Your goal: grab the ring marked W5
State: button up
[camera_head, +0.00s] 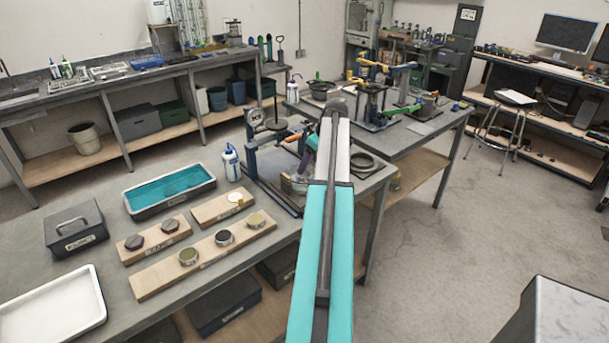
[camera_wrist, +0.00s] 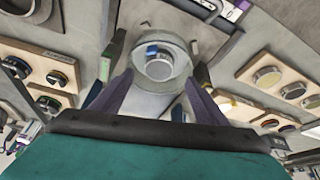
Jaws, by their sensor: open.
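My gripper (camera_wrist: 158,78) is open in the wrist view, its two purple fingers apart. A pale round ring-like piece (camera_wrist: 159,63) with a blue patch lies beyond and between the fingertips. I cannot tell whether they touch it. In the head view my arm hides most of the gripper. Short round pieces sit on wooden boards: two dark ones on one board (camera_head: 155,242), a pale one on another (camera_head: 222,206), and olive and dark ones on the long board (camera_head: 205,257). No W5 mark is readable, so I cannot tell which is the ring W5.
A teal-lined tray (camera_head: 170,209), a dark lidded box (camera_head: 76,230) and a white tray (camera_head: 52,308) stand on the near bench. A white bottle (camera_head: 231,163) stands near a metal stand (camera_head: 268,127). A dark flat ring (camera_head: 362,162) lies right of my arm.

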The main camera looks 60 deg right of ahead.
aim_at(306, 174)
jog(key=shift+w+f, duration=0.1)
jog(key=shift+f, duration=0.1)
dwell(0.3)
jog(key=shift+p+x, duration=1)
jog(key=shift+x, duration=0.15)
jog(key=shift+p+x, duration=0.4)
jog(key=shift+x, duration=0.95)
jog(key=shift+c, duration=0.2)
jog(key=c, duration=1.2)
jog(key=shift+r+b, duration=1.05)
jog(key=shift+r, duration=0.55)
jog(key=s+a+b, duration=0.1)
jog(key=s, duration=0.4)
jog(key=s+a+r+b, duration=0.1)
jog(key=s+b, duration=0.1)
jog(key=s, duration=0.3)
jog(key=s+a+b, duration=0.2)
jog(key=s, duration=0.3)
jog(key=shift+s+r, duration=0.35)
jog(key=shift+r, duration=0.05)
